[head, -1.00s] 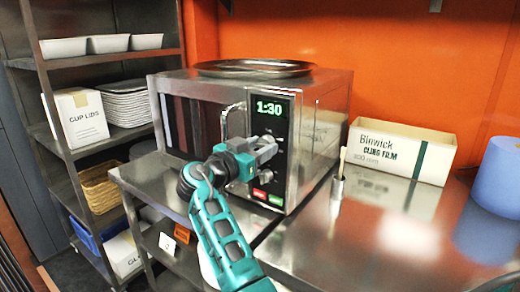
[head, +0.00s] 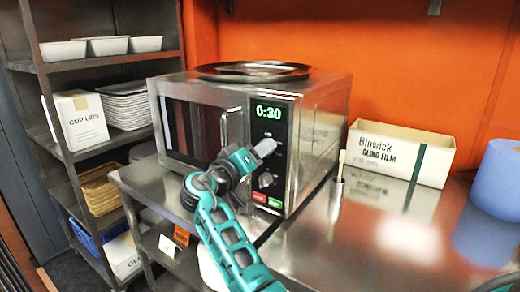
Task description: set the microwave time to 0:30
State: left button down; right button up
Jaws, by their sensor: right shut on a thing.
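The steel microwave (head: 318,130) stands on the metal counter with its door closed. Its green display (head: 269,112) reads 0:30. My right gripper (head: 265,148) is at the control panel, below the display, shut on the microwave's dial. A red button (head: 260,196) and a green button (head: 275,202) show low on the panel, below the gripper. My left gripper is not in view.
A round dark tray (head: 254,71) lies on top of the microwave. A cling film box (head: 400,150), a small metal holder with a brush (head: 338,185) and a blue roll (head: 498,180) stand to the right. A shelf rack (head: 55,150) stands at left. The front right counter is clear.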

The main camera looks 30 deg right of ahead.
jog(key=shift+n, duration=0.7)
jog(key=o, duration=1)
jog(key=shift+o, duration=0.2)
jog(key=b+v, duration=0.1)
jog(key=v, duration=1.2)
jog(key=shift+b, duration=0.4)
jog(key=shift+f, duration=0.15)
